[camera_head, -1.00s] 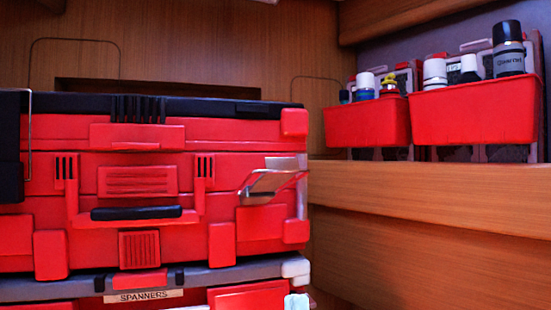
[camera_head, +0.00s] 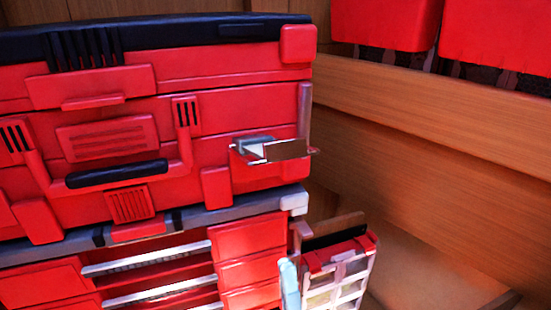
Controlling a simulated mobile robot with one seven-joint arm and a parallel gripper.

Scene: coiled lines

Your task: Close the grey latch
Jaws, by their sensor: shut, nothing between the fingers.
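The grey latch (camera_head: 285,150) is on the right part of the red toolbox's front (camera_head: 105,140). Its grey metal plate stands out from the red face and points right. A small grey mount (camera_head: 252,143) sits at its left end. Nothing touches the latch. My gripper is not in view.
A lower red case (camera_head: 250,255) with silver bars (camera_head: 145,260) stands under the toolbox. A red and white open-framed container (camera_head: 345,270) stands at the lower right. Red bins (camera_head: 385,25) sit on the wooden ledge (camera_head: 430,110) at right. The space right of the latch is clear.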

